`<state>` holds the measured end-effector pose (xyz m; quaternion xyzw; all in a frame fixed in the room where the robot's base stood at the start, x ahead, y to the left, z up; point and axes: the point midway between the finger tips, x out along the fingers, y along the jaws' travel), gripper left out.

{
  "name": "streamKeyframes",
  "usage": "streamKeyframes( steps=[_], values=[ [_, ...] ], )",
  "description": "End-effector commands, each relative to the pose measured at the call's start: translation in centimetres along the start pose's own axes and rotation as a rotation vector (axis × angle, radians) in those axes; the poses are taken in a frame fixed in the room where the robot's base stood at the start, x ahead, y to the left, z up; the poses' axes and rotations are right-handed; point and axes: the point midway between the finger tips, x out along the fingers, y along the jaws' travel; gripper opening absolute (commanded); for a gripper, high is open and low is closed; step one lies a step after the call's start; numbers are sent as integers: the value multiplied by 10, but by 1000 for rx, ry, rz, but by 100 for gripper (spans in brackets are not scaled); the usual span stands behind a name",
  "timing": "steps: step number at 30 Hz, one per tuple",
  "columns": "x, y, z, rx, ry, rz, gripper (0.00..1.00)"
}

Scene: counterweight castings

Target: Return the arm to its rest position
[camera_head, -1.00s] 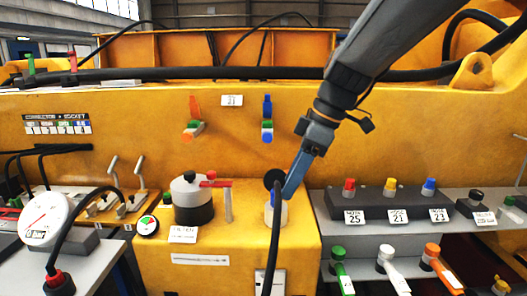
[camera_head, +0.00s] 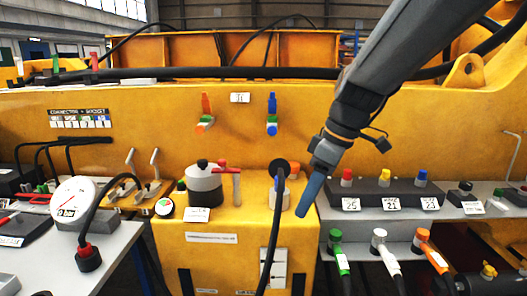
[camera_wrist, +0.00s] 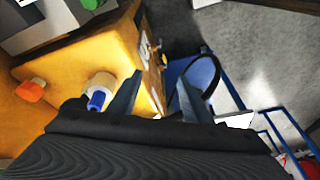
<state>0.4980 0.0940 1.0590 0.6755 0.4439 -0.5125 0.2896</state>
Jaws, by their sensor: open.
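My gripper (camera_head: 311,193) hangs from the arm in front of the yellow machine, just right of a black hose that ends in a round black cap. In the wrist view my gripper (camera_wrist: 155,95) has its two blue-grey fingers apart with nothing between them. A white cylinder with a blue part (camera_wrist: 99,92) lies left of the fingers in the wrist view, apart from them. In the head view the arm reaches down from the upper right.
The yellow machine body (camera_head: 150,90) fills the back. A black hose (camera_head: 272,235) stands left of my gripper. Coloured plugs (camera_head: 387,175) on a dark block are to the right. A pressure gauge (camera_head: 73,200) stands at the left.

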Motion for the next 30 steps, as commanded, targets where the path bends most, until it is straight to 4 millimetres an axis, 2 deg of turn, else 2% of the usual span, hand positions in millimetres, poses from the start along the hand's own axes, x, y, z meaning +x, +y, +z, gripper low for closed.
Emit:
streamKeyframes(
  steps=[8, 11, 15, 21, 24, 30],
  values=[
    [33, -10, 48, 283, -85, 36, 45],
    [49, -17, 75, 433, -126, 65, 45],
    [74, -34, 120, 693, -181, 127, 45],
    [98, -55, 166, 975, -214, 209, 45],
    [103, -62, 177, 1051, -217, 232, 45],
    [107, -66, 182, 1096, -217, 246, 45]
  ],
)
